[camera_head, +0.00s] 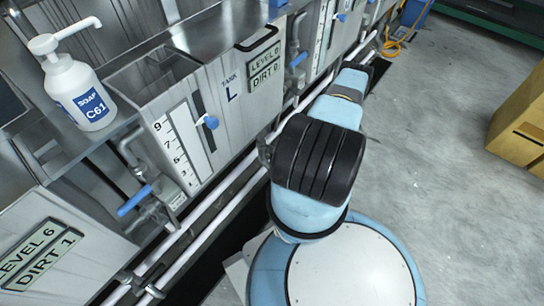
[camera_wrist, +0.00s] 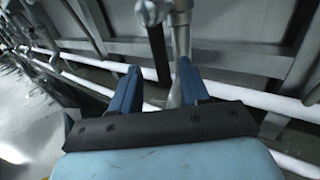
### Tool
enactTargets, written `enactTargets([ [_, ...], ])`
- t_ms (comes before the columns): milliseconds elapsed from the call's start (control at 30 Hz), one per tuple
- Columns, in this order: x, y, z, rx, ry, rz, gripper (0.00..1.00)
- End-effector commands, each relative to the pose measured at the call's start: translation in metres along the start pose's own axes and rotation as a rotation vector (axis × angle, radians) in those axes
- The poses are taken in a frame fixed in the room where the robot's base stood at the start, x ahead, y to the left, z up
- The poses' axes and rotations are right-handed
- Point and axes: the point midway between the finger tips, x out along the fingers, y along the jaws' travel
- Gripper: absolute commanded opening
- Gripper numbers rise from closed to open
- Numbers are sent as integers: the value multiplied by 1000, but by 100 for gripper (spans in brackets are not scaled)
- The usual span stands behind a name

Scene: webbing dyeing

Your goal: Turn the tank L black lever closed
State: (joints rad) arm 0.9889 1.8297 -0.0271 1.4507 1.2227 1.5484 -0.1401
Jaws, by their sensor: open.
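Tank L (camera_head: 222,110) is a grey metal tank in the head view, with "TANK L" on its front and a plate reading level 0, dirt 0. In the wrist view a dark lever (camera_wrist: 159,52) hangs nearly straight down from a metal pipe fitting (camera_wrist: 153,12). My gripper (camera_wrist: 160,82) is open, its two blue fingers on either side of the lever's lower end in the picture. I cannot tell whether they touch it. The gripper and this lever are not visible in the head view; my arm covers part of the area below the tank.
Blue-handled valves (camera_head: 134,200) and white pipes (camera_head: 205,215) run along the tank fronts. A soap bottle (camera_head: 78,90) stands on the ledge at left. A yellow box (camera_head: 518,120) stands at right on open grey floor (camera_head: 430,190).

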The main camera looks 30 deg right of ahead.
Motion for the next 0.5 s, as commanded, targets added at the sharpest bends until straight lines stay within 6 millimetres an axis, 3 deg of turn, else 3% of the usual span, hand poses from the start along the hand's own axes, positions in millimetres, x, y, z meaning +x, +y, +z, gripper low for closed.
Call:
enactTargets([
  [200, 38, 0, 0, 1, 0, 1, 45],
  [500, 67, 0, 0, 1, 0, 0, 45],
])
